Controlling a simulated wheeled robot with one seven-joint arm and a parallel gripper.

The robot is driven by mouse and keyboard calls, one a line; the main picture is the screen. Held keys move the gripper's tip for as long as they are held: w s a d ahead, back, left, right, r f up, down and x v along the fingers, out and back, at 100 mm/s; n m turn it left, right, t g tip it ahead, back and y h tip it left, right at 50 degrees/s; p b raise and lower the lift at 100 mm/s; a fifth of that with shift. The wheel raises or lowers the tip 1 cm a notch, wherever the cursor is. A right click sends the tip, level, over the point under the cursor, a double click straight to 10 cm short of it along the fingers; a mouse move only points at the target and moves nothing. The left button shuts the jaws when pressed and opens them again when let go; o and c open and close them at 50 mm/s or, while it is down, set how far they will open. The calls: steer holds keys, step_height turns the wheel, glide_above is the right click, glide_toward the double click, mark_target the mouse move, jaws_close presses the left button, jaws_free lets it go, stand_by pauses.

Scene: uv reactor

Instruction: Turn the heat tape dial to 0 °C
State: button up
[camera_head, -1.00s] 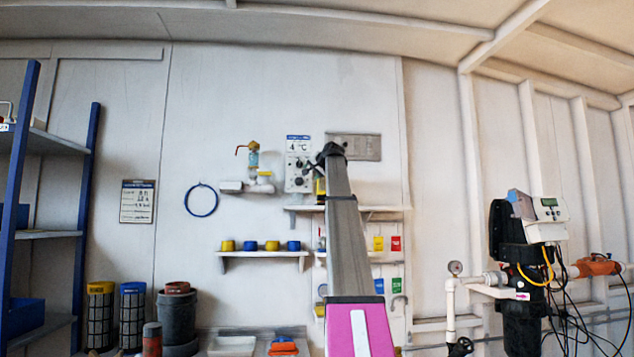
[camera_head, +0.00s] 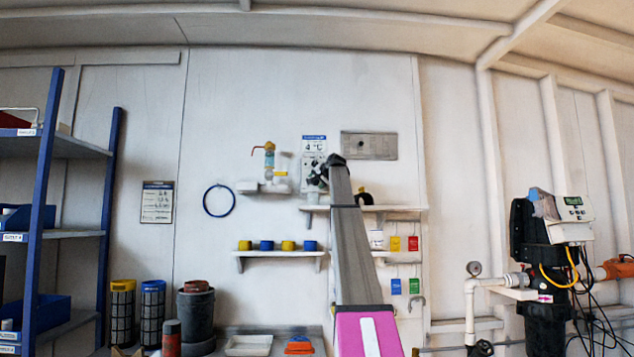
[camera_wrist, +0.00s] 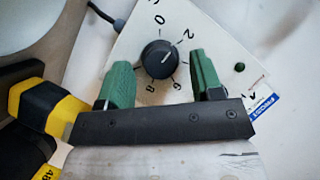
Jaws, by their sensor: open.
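The heat tape dial (camera_wrist: 160,58) is a round black knob on a white panel (camera_wrist: 135,32) in the wrist view. The marks 0, 2, 6 and 8 show around it. Its light pointer line seems to face near the 2. My gripper (camera_wrist: 159,66) is open, with one green finger on each side of the dial. A gap shows between each finger and the knob. In the head view the panel (camera_head: 308,184) is partly hidden behind my gripper (camera_head: 322,172). A sign (camera_head: 314,144) above it reads 4 °C.
A yellow and black object (camera_wrist: 62,112) is close to the left finger in the wrist view. A shelf (camera_head: 395,209) runs just below the panel. A valve assembly (camera_head: 270,170) is on the wall to the left, and a grey plate (camera_head: 369,146) to the right.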

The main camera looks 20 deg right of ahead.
steer(key=shift+w, duration=0.25)
steer(key=shift+f, duration=0.1)
steer(key=c, duration=0.9)
steer(key=shift+a+n+g+h, duration=0.1)
steer(key=shift+n+g+h, duration=0.55)
steer(key=shift+n, duration=0.55)
steer(key=shift+a+r+n+g+h, duration=0.1)
steer(key=shift+n+g+h, duration=0.1)
steer(key=shift+n+h, duration=0.35)
steer(key=shift+r+n+g+h, duration=0.15)
steer(key=shift+n+h, duration=0.25)
steer(key=shift+n, duration=0.25)
steer(key=o, duration=0.9)
